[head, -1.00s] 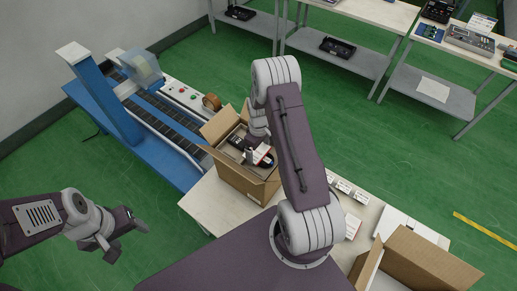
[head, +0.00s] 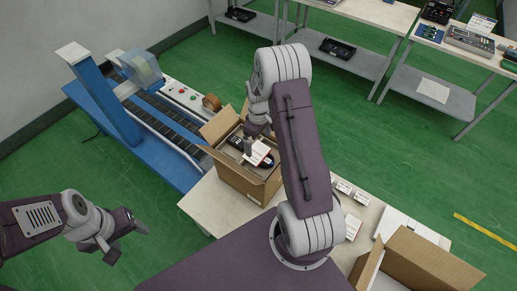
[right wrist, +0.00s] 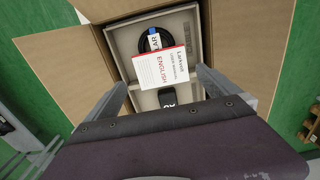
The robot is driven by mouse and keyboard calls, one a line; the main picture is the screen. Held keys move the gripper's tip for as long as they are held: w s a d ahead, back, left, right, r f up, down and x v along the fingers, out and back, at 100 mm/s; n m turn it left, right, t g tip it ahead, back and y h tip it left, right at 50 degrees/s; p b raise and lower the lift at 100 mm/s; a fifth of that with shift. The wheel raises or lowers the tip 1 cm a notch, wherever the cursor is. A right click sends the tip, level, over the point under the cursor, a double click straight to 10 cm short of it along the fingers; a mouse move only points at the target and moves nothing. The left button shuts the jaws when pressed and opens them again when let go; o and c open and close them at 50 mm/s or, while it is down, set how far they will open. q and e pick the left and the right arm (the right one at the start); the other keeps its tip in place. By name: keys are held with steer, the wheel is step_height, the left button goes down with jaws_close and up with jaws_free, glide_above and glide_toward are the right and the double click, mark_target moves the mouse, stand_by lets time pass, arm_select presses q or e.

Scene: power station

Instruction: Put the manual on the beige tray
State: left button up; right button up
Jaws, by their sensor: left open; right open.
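The manual (right wrist: 162,68), a white booklet with a red band, lies slightly askew inside the beige tray (right wrist: 124,43), over part of a black cable coil (right wrist: 152,38) and a black device (right wrist: 167,98). The tray sits in an open cardboard box (head: 240,183). The manual also shows in the head view (head: 261,154). My right gripper (right wrist: 163,90) is open, its fingers apart on either side of the manual and not visibly gripping it. In the head view my right arm partly hides the box. My left gripper (head: 126,242) is open and empty at the lower left.
The box stands on a pale table (head: 203,205) beside a blue conveyor machine (head: 105,110). A tape roll (head: 212,102) is behind the box. Another open box (head: 425,262) is at the lower right. Small white cards (head: 352,192) lie right of my arm. Shelved tables stand at the back.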

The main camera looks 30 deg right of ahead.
step_height(320, 180, up, 6)
steer(key=s+a+r+m, duration=0.2)
steer(key=s+a, duration=0.4)
steer(key=s, duration=0.1)
steer(key=s+a+r+m+t, duration=0.1)
steer(key=s+a+m, duration=0.1)
steer(key=s+a, duration=0.4)
steer(key=shift+s+a+r+m, duration=0.25)
steer(key=shift+s+r+m, duration=0.15)
steer(key=shift+s, duration=0.6)
steer(key=shift+s+a, duration=0.1)
steer(key=shift+s, duration=0.05)
